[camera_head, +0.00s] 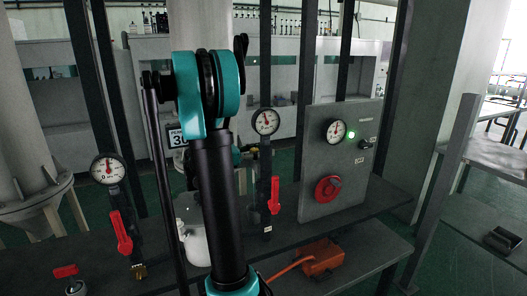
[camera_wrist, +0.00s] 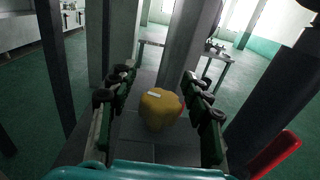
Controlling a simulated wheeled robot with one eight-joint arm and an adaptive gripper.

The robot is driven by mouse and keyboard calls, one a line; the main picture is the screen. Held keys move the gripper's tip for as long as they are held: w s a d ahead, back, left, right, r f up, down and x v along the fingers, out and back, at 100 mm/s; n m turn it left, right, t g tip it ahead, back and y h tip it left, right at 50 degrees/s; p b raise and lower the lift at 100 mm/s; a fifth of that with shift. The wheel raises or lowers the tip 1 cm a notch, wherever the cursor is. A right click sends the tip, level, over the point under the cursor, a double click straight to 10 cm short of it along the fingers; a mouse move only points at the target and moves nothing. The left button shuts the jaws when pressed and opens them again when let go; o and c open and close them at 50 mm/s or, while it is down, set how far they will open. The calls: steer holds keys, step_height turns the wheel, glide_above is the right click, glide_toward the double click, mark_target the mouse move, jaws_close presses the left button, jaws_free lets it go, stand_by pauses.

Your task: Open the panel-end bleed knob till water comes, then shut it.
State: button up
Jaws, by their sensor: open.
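In the wrist view, a yellow rounded knob (camera_wrist: 160,108) with a white mark on top sits between the two fingers of my gripper (camera_wrist: 157,84). The gripper is open, with a visible gap on each side of the knob. I take it for the bleed knob, but the pictures do not name it. In the head view my arm hides most of this spot. The grey panel (camera_head: 318,200) at the right carries a gauge (camera_head: 336,131), a lit green lamp (camera_head: 351,134) and a red round knob (camera_head: 328,189). No running water shows.
A red lever (camera_head: 274,195) stands under a middle gauge (camera_head: 266,122), and another red lever (camera_head: 121,232) under the left gauge (camera_head: 107,169). A red lever (camera_wrist: 272,155) is close right of my gripper. An orange tool-like box (camera_head: 321,256) lies on the lower shelf.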

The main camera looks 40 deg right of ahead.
steer(key=shift+c, duration=0.4)
jaws_close()
steer(key=shift+s+a+m+g+y, duration=0.15)
steer(key=shift+m+g+y, duration=0.35)
steer(key=shift+m+g, duration=0.5)
steer(key=shift+o, duration=0.4)
jaws_free()
